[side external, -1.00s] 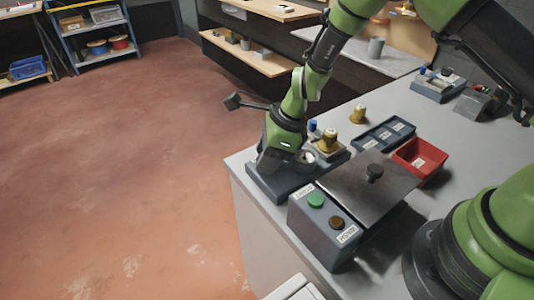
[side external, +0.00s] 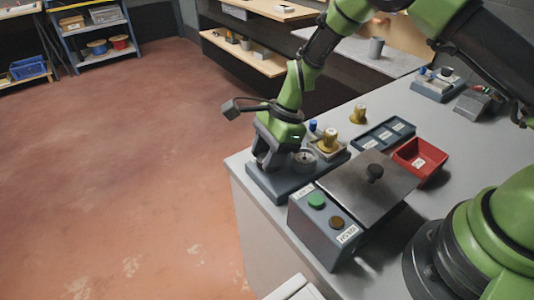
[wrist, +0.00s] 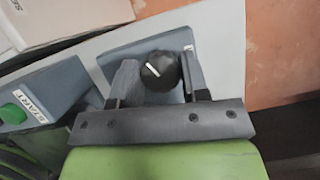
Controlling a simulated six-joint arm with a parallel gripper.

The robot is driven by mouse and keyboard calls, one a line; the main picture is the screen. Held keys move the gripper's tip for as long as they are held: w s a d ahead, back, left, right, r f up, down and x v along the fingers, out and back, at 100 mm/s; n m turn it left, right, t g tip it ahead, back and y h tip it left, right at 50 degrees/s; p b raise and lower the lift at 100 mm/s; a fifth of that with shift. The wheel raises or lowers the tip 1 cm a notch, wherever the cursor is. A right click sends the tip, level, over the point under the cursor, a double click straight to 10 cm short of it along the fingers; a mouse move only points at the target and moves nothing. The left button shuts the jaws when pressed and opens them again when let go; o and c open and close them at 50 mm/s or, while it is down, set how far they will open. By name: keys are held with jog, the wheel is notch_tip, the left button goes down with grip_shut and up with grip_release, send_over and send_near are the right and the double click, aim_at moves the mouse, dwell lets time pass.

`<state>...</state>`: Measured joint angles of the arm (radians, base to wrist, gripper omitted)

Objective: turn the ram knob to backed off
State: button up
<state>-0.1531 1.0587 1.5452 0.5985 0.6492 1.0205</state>
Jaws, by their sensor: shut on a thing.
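The ram knob (wrist: 160,70) is a round black knob with a white pointer line, seen in the wrist view on a blue-grey base plate (wrist: 118,55). My gripper (wrist: 157,75) has one finger on each side of it and is shut on the knob. The pointer line slants up and to the left in the wrist view. In the side view my gripper (side external: 272,165) is low over the left end of the base plate (side external: 285,190), and the knob is hidden there. Any label for the knob's positions is too small to read.
A grey control box (side external: 325,232) with a green START button (side external: 317,201) and a brown button stands in front. Beside the plate are a metal lid (side external: 365,185) with a black knob, a red bin (side external: 419,160), a labelled tray (side external: 384,134) and brass-coloured parts (side external: 358,114). Open floor lies left.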

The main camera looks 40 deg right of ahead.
jog(key=n+g, duration=0.2)
jog(key=n, duration=0.4)
jog(key=n+g+h, duration=0.1)
jog(key=n, duration=0.2)
jog(key=n+g, duration=0.1)
jog(key=n, duration=0.2)
jog(key=shift+n+h, duration=0.3)
jog(key=shift+h, duration=0.1)
dwell(0.3)
jog(key=o, duration=0.9)
jog(key=shift+w+v, duration=0.2)
jog(key=shift+v, duration=4.8)
jog(key=shift+a, duration=0.1)
